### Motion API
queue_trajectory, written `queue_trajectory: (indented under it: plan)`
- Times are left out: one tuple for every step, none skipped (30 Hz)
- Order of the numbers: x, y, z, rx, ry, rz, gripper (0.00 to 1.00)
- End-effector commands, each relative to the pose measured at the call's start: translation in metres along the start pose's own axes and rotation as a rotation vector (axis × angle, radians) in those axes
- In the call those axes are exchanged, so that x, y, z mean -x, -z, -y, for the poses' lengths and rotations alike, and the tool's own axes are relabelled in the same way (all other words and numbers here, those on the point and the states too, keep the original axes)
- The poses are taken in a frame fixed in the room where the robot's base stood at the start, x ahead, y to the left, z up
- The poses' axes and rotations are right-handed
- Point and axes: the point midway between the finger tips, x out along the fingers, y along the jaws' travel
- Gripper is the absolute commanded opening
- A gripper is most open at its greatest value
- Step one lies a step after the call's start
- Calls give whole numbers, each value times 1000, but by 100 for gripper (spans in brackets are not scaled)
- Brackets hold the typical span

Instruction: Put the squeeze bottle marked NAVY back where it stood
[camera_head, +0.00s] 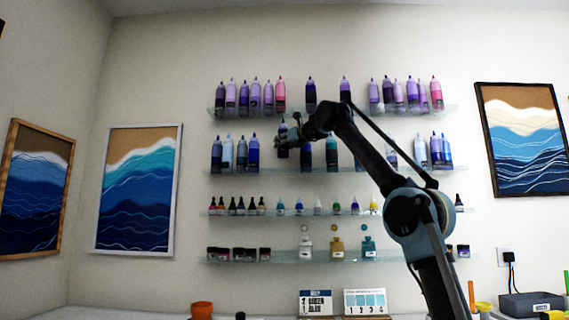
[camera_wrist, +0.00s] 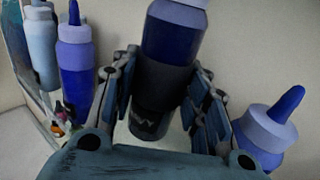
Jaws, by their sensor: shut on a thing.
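My gripper (camera_head: 291,139) is shut on a dark blue squeeze bottle (camera_head: 283,130) in front of the second shelf from the top (camera_head: 270,171). In the head view the bottle's base shows above the bases of its shelf neighbours; its distance from the wall is unclear. In the wrist view the bottle (camera_wrist: 172,35) is between the fingers of my gripper (camera_wrist: 160,85), with a dark band around its middle. Pale lettering lower down is partly readable and looks like NAVY. The fingers hide part of its sides.
A blue bottle (camera_wrist: 75,70) and a paler one (camera_wrist: 40,45) stand to the left in the wrist view; another blue bottle (camera_wrist: 262,135) is close on the right. In the head view, a blue bottle (camera_head: 253,155) stands left of the held one. Purple bottles (camera_head: 310,95) line the shelf above.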

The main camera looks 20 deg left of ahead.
Motion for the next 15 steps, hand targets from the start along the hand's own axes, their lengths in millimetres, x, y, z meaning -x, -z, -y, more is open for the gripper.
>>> queue_trajectory:
  plan:
    - [1, 2, -1, 0, -1, 0, 19]
    - [1, 4, -1, 0, -1, 0, 19]
    - [0, 7, -1, 0, -1, 0, 19]
    - [1, 8, -1, 0, -1, 0, 19]
    - [1, 10, -1, 0, -1, 0, 19]
    - [0, 13, -1, 0, -1, 0, 19]
    - [1, 15, -2, 0, -1, 0, 19]
    - [1, 17, -2, 0, -2, 0, 19]
    - [1, 20, -2, 0, -2, 0, 19]
    - [1, 22, -2, 0, -2, 0, 19]
    - [1, 23, -2, 0, -2, 0, 19]
    - [0, 25, -2, 0, -2, 0, 19]
    - [0, 27, -2, 0, -2, 0, 19]
    - [0, 28, -2, 0, -2, 0, 19]
    - [0, 29, -2, 0, -2, 0, 19]
